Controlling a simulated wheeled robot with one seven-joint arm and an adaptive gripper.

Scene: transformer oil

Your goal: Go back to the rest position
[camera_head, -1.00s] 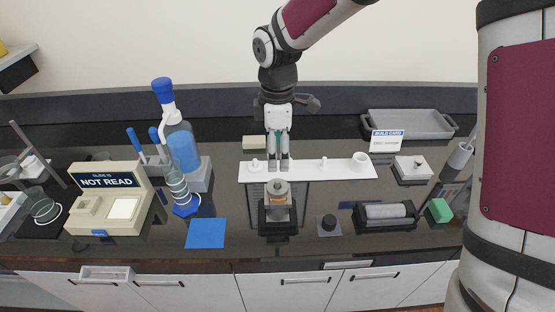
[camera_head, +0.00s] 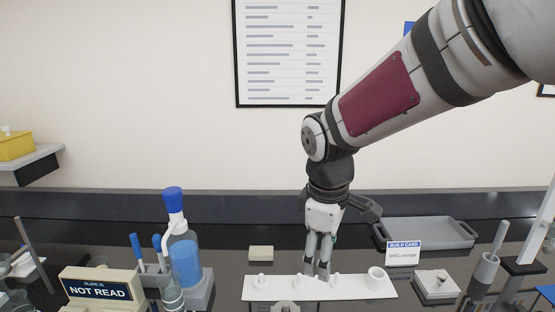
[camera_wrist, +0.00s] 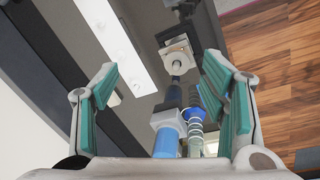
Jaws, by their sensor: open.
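My gripper (camera_head: 318,272) hangs fingers down from the arm in the head view, over the middle of a white strip. Its fingers look near the strip, but I cannot tell the gap. In the wrist view my gripper (camera_wrist: 160,72) has its two green-padded fingers spread wide, with nothing held between them. The white strip (camera_head: 350,290) carries small white pegs and a white ring (camera_head: 377,278) at its right end.
A squeeze bottle with a blue cap (camera_head: 174,200) and a NOT READ box (camera_head: 98,290) stand left. A build card (camera_head: 403,251), grey tray (camera_head: 430,232) and pestle cup (camera_head: 487,268) stand right.

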